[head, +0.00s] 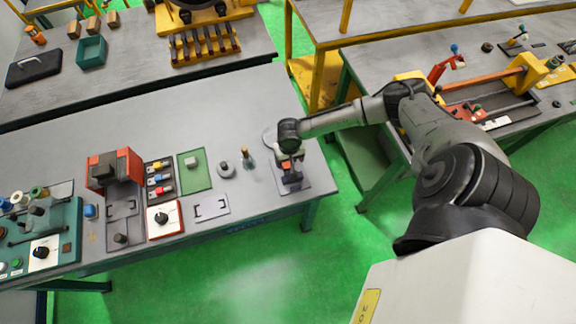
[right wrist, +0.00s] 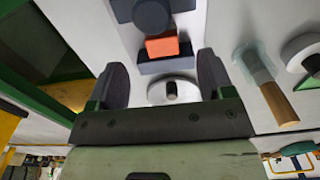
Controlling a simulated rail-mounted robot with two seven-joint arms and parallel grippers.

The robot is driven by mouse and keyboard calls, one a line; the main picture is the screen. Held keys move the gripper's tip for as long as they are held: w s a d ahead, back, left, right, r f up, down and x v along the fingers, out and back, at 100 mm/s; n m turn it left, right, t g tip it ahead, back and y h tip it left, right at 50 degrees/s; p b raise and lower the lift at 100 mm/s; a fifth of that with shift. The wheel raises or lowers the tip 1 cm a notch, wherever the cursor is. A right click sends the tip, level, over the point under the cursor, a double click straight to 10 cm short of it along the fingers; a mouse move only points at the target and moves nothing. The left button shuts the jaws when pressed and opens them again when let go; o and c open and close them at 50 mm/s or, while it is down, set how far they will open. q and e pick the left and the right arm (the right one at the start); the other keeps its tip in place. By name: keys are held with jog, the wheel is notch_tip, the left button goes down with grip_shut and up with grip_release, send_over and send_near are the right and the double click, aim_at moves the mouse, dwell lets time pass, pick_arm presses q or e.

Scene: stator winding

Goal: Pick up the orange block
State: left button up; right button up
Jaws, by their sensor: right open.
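The orange block (right wrist: 162,47) shows in the right wrist view, set on a dark grey fixture (right wrist: 166,66) on a light plate. A round dark part sits just beyond it. My right gripper (right wrist: 161,62) is open, with one finger on each side of the block in the picture and a visible gap to it. I cannot tell how far above the block the fingers are. In the head view my right gripper (head: 289,168) is over the fixture at the right end of the grey bench, hiding most of the block. My left gripper is in neither view.
Beside the fixture on the bench (head: 237,122) are a wooden-handled tool (head: 248,158) and a round grey part (head: 225,169). The back of the bench is clear.

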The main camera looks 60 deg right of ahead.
aim_at(289, 167)
jog(key=shift+f, duration=2.8)
jog(key=c, duration=1)
jog(key=shift+r+p, duration=0.2)
jog(key=shift+p, duration=0.1)
